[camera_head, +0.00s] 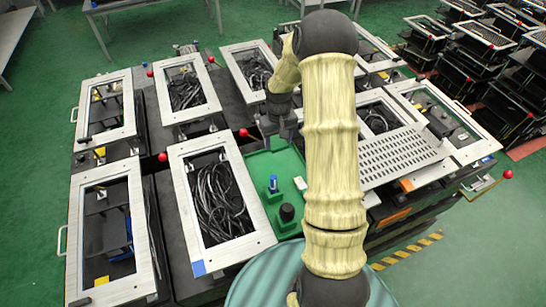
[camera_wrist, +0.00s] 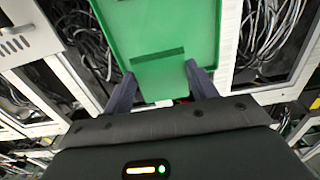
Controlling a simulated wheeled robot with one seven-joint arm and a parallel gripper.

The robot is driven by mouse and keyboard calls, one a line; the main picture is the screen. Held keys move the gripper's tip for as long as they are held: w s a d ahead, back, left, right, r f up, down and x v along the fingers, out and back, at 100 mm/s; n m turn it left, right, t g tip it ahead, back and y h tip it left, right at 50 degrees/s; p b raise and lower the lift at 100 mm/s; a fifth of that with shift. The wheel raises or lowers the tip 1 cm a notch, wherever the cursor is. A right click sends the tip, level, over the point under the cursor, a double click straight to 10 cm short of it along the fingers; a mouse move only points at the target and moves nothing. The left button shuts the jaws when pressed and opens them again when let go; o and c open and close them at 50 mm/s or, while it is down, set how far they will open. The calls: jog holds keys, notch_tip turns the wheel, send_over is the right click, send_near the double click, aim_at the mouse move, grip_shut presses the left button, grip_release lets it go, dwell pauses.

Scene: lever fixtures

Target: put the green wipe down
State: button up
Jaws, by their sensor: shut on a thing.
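The green wipe (camera_wrist: 160,82) is a flat green piece between the two dark fingers of my gripper (camera_wrist: 162,71) in the wrist view. My gripper is shut on it. Behind it lies a green tray (camera_wrist: 165,22) of nearly the same colour, so the wipe's outline is hard to make out. In the head view my gripper (camera_head: 279,138) is over the far end of the green tray (camera_head: 262,168). The wipe cannot be told apart there. I cannot tell whether the wipe touches the tray.
A blue object (camera_head: 273,184) and a black knob (camera_head: 287,212) stand on the near part of the tray, with a small white piece (camera_head: 300,184) beside them. White-framed boxes with black cables (camera_head: 220,205) flank the tray. Red ball-ended levers (camera_head: 243,132) stick up nearby.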

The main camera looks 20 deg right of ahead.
jog(key=shift+w, duration=0.1)
jog(key=shift+r, duration=0.1)
jog(key=p, duration=0.2)
send_over(278, 165)
jog(key=shift+w+f, duration=0.15)
jog(key=shift+f, duration=1.35)
jog(key=shift+w+f, duration=0.1)
jog(key=shift+f, duration=1.4)
jog(key=shift+f+p, duration=0.95)
jog(key=shift+f, duration=1.15)
jog(key=shift+s+f+b, duration=0.15)
jog(key=shift+f+b, duration=0.2)
jog(key=shift+b, duration=0.05)
